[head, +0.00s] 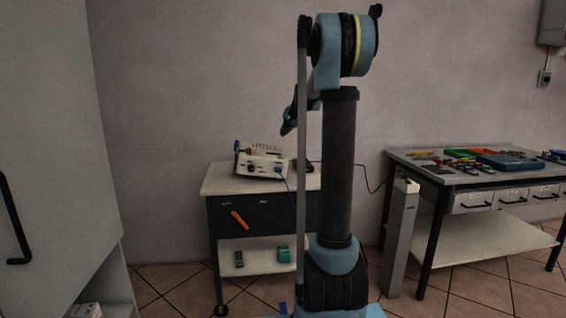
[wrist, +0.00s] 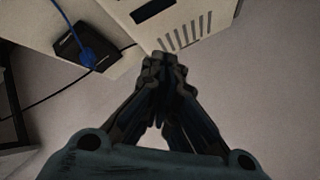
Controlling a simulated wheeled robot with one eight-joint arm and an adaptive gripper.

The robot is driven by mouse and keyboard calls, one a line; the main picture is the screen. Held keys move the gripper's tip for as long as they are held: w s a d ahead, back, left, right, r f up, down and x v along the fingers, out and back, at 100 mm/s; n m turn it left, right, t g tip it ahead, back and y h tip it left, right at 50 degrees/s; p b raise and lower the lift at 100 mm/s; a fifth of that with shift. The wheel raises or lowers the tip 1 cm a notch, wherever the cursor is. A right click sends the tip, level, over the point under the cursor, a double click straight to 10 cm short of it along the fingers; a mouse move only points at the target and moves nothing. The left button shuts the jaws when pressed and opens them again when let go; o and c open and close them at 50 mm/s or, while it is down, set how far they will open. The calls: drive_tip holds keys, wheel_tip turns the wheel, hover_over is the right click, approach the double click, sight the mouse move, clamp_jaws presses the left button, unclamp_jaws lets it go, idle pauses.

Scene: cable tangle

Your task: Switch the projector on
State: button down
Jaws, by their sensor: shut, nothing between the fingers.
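The projector (head: 262,163) is a pale box on top of a small cart, left of my arm in the head view. Its vented face shows at the top of the wrist view (wrist: 184,32), with a dark panel beside the slots. My gripper (wrist: 165,68) is shut and empty, its fingertips close to the vented side in the wrist view; I cannot tell whether they touch it. In the head view my gripper (head: 286,128) hangs above the right part of the cart. I cannot make out a power switch for certain.
A blue cable (wrist: 78,31) runs to a black box (wrist: 88,50) beside the projector; a black cable leaves toward the wall. A tall cabinet (head: 55,120) stands left.

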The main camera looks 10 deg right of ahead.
drive_tip(key=shift+d, duration=0.25)
drive_tip(key=shift+f, duration=0.1)
hover_over(283, 158)
drive_tip(key=shift+s+d+f, duration=0.1)
drive_tip(key=shift+s+f, duration=0.1)
drive_tip(key=shift+f, duration=1.95)
drive_tip(key=shift+s+d+f, duration=0.1)
drive_tip(key=shift+s+f, duration=0.05)
drive_tip(key=shift+f, duration=1.95)
drive_tip(key=shift+f, duration=0.1)
drive_tip(key=shift+a+f, duration=0.1)
drive_tip(key=shift+f, duration=0.15)
drive_tip(key=shift+f, duration=0.35)
drive_tip(key=shift+r, duration=0.15)
drive_tip(key=shift+s+r, duration=0.1)
drive_tip(key=shift+r, duration=0.55)
